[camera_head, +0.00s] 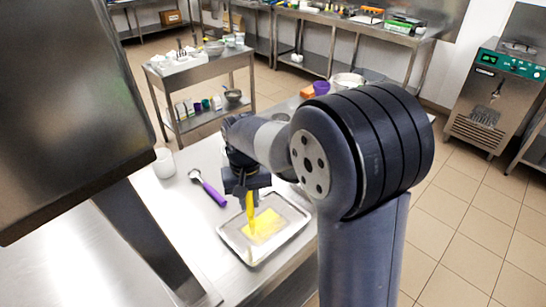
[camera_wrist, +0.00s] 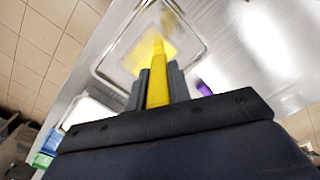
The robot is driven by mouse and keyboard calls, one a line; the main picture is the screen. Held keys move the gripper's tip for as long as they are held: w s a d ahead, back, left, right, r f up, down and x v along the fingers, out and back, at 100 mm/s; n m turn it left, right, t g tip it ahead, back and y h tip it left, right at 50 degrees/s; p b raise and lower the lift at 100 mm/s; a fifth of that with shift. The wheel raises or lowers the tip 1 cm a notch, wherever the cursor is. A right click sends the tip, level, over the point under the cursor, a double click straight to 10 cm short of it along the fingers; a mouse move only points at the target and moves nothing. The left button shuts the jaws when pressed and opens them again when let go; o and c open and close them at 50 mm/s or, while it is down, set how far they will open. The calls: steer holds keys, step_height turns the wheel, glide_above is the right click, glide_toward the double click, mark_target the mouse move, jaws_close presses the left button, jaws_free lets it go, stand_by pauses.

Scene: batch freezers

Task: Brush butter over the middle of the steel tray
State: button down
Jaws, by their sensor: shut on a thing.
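The steel tray (camera_head: 285,236) lies on the steel table, with a yellow butter patch (camera_head: 266,225) over its middle. My gripper (camera_head: 248,192) is above the tray's left part, shut on a yellow brush (camera_head: 250,212) that points down toward the butter. In the wrist view the yellow brush (camera_wrist: 158,80) sticks out from between the fingers of my gripper (camera_wrist: 157,90), over the tray (camera_wrist: 107,62). The butter patch (camera_wrist: 140,52) shows partly behind it. I cannot tell for sure whether the brush tip touches the tray.
A cart with bowls (camera_head: 200,62) stands behind. A machine (camera_head: 497,90) is at the far right. My arm hides part of the table to the right.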

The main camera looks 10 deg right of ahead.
steer(key=shift+r+p, duration=0.9)
steer(key=shift+r, duration=0.6)
steer(key=shift+f, duration=0.1)
